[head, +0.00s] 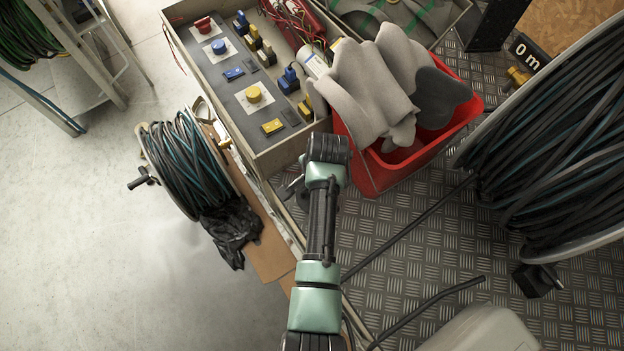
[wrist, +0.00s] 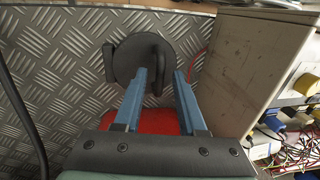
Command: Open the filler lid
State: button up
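A dark grey round lid (wrist: 127,62) shows in the wrist view against the metal tread plate. It has a raised dark rib on its right side and a small tab at its left edge. My gripper (wrist: 160,72) points at it with two blue fingers apart. In the picture, the rib's lower part lies between the fingertips. I cannot tell whether the fingers touch it. The lid looks shut. In the head view my gripper's end (head: 308,184) shows only partly beside the crate, and I cannot make out the lid there.
A grey crate (head: 277,150) with switches stands close by; its wall (wrist: 245,70) is right of the fingers. A red bin (head: 372,178) with grey gloves (head: 368,95) stands right of my arm. Hose reels (head: 188,165) (head: 560,140) stand on both sides. A black hose crosses the tread plate.

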grip_shut()
dwell(1.2)
